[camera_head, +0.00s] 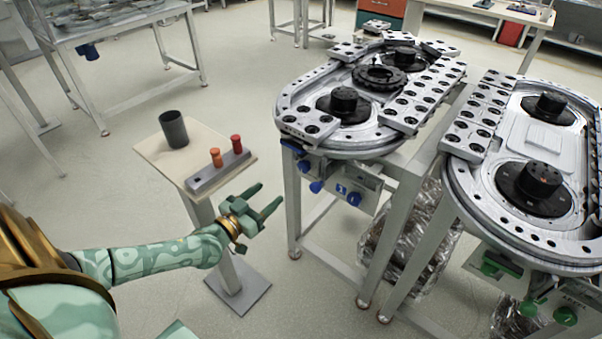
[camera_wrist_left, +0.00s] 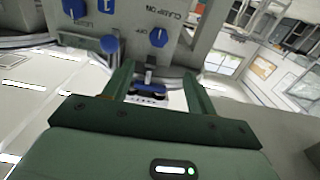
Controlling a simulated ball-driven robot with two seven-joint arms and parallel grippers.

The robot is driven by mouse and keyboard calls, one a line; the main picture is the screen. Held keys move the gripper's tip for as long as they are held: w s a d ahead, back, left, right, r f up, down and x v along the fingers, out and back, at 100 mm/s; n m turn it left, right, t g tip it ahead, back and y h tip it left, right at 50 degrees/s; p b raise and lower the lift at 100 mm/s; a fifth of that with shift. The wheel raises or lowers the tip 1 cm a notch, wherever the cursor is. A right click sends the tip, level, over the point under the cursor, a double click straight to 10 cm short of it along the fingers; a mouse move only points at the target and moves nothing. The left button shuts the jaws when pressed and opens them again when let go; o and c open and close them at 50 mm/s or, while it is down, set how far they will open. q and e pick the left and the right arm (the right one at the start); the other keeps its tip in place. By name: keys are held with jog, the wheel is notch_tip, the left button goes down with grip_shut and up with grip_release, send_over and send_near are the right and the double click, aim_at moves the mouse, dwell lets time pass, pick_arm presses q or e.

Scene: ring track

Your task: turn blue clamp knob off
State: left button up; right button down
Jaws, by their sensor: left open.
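The blue clamp knob (camera_head: 303,166) sits on the left end of the front panel under the nearer-left ring track (camera_head: 290,105). In the left wrist view the blue clamp knob (camera_wrist_left: 158,37) shows beside printed CLAMP and ON/OFF lettering, its pointer tilted. My left gripper (camera_head: 271,193) is open and empty, left of the panel and apart from the knob. In the left wrist view the two green fingers of my left gripper (camera_wrist_left: 157,70) are spread, with the knob beyond them. My right gripper is not in view.
Other blue controls (camera_head: 354,198) share the panel, including a round blue one (camera_wrist_left: 108,43) beside the clamp knob. A small stand (camera_head: 160,155) holds a dark cup (camera_head: 173,129) and orange and red pegs (camera_head: 216,157). A second track with green knobs (camera_head: 565,316) stands right.

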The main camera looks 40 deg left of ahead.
aim_at(302, 167)
pick_arm(q)
jog(key=w+b, duration=0.1)
jog(key=w, duration=0.3)
jog(key=w+d+b, duration=0.1)
jog(key=w+b, duration=0.1)
jog(key=w, duration=0.2)
jog(key=w+b, duration=0.2)
jog(key=w, duration=0.3)
jog(key=shift+w+d+f, duration=0.1)
jog(key=shift+d+f, duration=0.2)
jog(key=shift+w+r, duration=0.1)
jog(key=shift+w, duration=0.35)
jog(key=shift+r, duration=0.1)
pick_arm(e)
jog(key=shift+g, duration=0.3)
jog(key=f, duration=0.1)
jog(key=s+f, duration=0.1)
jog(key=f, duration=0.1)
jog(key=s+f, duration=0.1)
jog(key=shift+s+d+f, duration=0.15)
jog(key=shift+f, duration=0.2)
pick_arm(q)
jog(key=shift+c, duration=0.4)
jog(key=c, duration=0.9)
